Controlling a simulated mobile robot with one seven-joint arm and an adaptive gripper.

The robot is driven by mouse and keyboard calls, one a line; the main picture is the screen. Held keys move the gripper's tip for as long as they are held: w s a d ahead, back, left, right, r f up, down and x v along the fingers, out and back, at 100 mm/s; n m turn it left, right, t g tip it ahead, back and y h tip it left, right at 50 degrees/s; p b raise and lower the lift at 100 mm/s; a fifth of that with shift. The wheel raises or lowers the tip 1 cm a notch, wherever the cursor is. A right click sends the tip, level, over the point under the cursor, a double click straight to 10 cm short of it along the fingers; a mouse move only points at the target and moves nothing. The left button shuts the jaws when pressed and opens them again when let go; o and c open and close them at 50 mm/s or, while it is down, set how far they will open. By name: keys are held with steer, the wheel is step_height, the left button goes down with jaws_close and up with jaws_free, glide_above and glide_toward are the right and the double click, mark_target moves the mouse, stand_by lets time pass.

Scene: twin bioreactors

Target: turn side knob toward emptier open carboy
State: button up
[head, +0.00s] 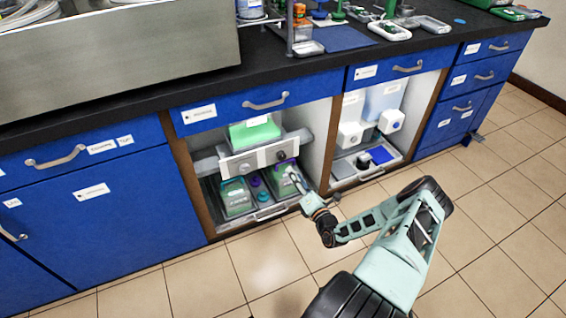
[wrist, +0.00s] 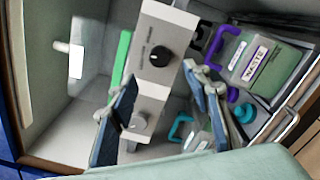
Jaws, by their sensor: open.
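A pale control panel (head: 262,157) spans the open middle cabinet. It has a black knob (head: 280,155) at right and a grey knob (head: 245,167) at left. Which is the side knob is unclear. Two carboys stand below: the left one (head: 236,199) and the right one (head: 283,181). Their fill levels cannot be compared. In the wrist view, the black knob (wrist: 160,56) and grey knob (wrist: 138,122) show, with a carboy labelled waste (wrist: 255,63). My gripper (head: 296,184) is open in front of the cabinet; its fingers (wrist: 165,112) are spread, the left one close to the grey knob.
A green-filled vessel (head: 254,132) sits above the panel. The tray (head: 265,213) holds the carboys and purple and teal caps. Cabinet side walls (head: 318,140) bound the opening. A second open cabinet (head: 372,115) is at right. The tiled floor (head: 190,285) in front is clear.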

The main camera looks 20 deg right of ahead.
mark_target(283, 158)
steer(key=w+b, duration=0.1)
steer(key=w, duration=0.2)
steer(key=w+b, duration=0.1)
steer(key=w, duration=0.4)
steer(key=shift+w+a+b, duration=0.25)
steer(key=shift+w+b, duration=0.1)
steer(key=shift+b, duration=0.05)
steer(key=shift+w, duration=0.7)
steer(key=shift+c, duration=0.6)
steer(key=c, duration=1)
